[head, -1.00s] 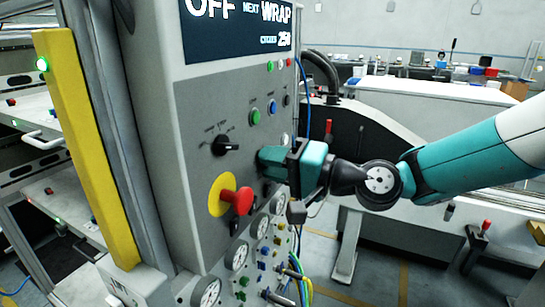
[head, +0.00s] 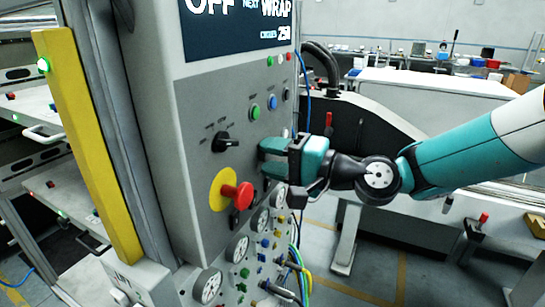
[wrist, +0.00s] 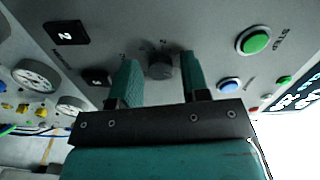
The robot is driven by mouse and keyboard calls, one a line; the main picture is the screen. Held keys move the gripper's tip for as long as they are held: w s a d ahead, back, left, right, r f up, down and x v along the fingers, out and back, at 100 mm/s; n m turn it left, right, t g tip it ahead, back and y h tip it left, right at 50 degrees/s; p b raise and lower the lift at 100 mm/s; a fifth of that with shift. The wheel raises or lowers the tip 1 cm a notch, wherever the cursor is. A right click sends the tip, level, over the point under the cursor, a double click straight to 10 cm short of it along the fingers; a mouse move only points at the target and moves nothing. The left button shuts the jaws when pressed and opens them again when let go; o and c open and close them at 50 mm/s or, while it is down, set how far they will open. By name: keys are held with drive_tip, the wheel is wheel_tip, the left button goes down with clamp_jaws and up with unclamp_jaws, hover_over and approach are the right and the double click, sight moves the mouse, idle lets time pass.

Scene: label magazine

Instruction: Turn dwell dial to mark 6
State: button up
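A small dark round dial (wrist: 160,66) with faint marks around it sits on the grey panel in the wrist view. I take it for the dwell dial; its mark numbers are too small to read. My gripper (wrist: 160,68) is open, one teal finger on each side of the dial, with a visible gap on both sides. In the head view my gripper (head: 264,157) is close to the panel (head: 195,110), right of the black selector knob (head: 228,143), and hides the dial.
A red mushroom button (head: 238,196) on a yellow disc sticks out just below left of my gripper. Green (wrist: 255,41) and blue (wrist: 230,85) buttons sit nearby. Gauges (head: 237,249) and hoses lie below. The space right of the panel holds my arm.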

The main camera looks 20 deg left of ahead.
drive_tip(key=shift+o, duration=0.5)
drive_tip(key=shift+d, duration=0.1)
drive_tip(key=shift+d+f, duration=0.1)
drive_tip(key=shift+d, duration=0.2)
drive_tip(key=s+d+b, duration=0.1)
drive_tip(key=d+b, duration=0.5)
drive_tip(key=d, duration=1)
drive_tip(key=shift+s+d, duration=0.2)
drive_tip(key=shift+d, duration=0.1)
